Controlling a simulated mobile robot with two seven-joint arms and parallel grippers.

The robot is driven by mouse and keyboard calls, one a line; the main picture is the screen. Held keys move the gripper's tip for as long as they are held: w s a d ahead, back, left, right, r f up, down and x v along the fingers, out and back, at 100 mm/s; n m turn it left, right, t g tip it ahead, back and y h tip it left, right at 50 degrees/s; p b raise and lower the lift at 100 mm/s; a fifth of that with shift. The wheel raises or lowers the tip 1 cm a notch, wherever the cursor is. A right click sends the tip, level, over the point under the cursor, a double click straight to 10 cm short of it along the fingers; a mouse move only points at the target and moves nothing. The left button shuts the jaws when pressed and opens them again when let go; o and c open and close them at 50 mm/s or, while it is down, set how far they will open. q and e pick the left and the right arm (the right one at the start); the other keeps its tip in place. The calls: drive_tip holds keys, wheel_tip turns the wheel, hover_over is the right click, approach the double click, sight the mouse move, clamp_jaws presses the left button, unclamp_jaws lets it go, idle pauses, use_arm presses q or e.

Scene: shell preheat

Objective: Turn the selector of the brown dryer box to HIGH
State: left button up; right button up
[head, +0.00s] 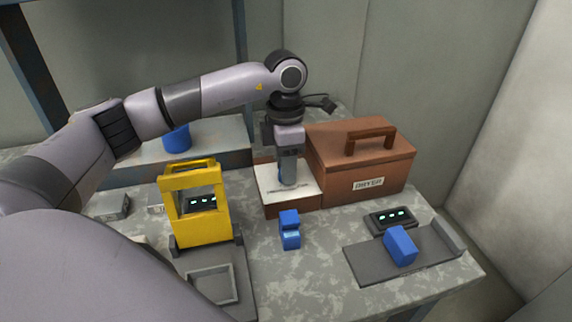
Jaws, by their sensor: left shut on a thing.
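The brown dryer box (330,165) stands at the back right of the bench, with a handle on its lid and a label on its front. A lower brown block with a pale top panel (304,196) adjoins its left side. My left gripper (287,183) points straight down onto this panel and is shut on the selector there. The fingers hide the selector, so its setting cannot be read. Dark lettering on the panel is too small to read. My right gripper is not in view.
A yellow frame (205,228) stands left of the panel. A blue block (289,230) stands in front of it. At right lie a dark tray (440,262) with a blue block (401,246) and a small display (391,219). A blue cup (177,138) stands at back left.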

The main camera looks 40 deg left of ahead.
use_arm(q)
drive_tip(key=m, duration=0.4)
drive_tip(key=shift+m, duration=0.3)
drive_tip(key=m, duration=0.3)
drive_tip(key=shift+d+m+b, duration=0.1)
drive_tip(key=shift+m+b, duration=0.3)
drive_tip(key=m, duration=0.3)
drive_tip(key=shift+y, duration=0.3)
drive_tip(key=shift+r+m+b, duration=0.1)
drive_tip(key=shift+m+b, duration=0.3)
drive_tip(key=shift+m, duration=1.6)
drive_tip(key=o, duration=1)
drive_tip(key=shift+o, duration=0.2)
